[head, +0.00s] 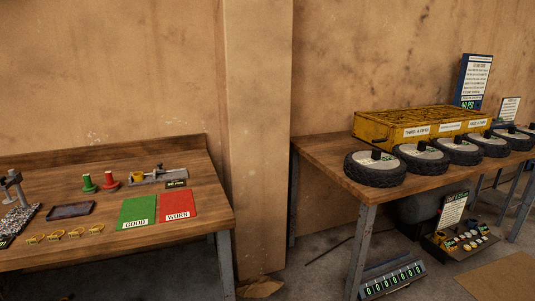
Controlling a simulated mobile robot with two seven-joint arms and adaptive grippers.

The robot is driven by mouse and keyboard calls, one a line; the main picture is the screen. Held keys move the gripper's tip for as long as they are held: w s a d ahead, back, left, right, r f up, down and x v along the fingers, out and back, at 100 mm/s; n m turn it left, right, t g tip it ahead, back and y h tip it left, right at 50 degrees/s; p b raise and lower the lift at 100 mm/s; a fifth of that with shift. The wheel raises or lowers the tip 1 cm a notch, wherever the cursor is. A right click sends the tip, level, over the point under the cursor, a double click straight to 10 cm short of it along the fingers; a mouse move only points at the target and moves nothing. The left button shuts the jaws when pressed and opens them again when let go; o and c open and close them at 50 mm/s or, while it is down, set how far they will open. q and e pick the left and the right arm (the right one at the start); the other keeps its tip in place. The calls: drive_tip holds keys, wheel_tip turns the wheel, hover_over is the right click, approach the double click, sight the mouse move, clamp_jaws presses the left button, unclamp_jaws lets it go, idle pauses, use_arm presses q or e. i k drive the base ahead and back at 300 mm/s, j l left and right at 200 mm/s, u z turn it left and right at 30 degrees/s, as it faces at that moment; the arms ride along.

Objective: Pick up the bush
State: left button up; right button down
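No object in the head view is clearly labelled as the bush. A small yellow cylinder (138,176), which may be a bush, sits at the left end of a grey metal fixture (160,178) on the left workbench. Several small yellow pieces (75,233) lie in a row near the bench's front edge. They may be tags or rings; they are too small to tell. Neither of my grippers is in view.
The left workbench (100,258) carries a green GOOD mat (138,209), a red WORN mat (177,204), green (89,183) and red (109,180) pieces and a dark tray (70,210). A right bench (330,160) holds several wheels and a yellow box (385,133). A pillar (257,130) stands between.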

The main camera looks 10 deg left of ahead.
sight(137, 176)
drive_tip(key=u, duration=1.25)
drive_tip(key=l, duration=0.3)
drive_tip(key=i+l, duration=0.1)
drive_tip(key=l, duration=0.25)
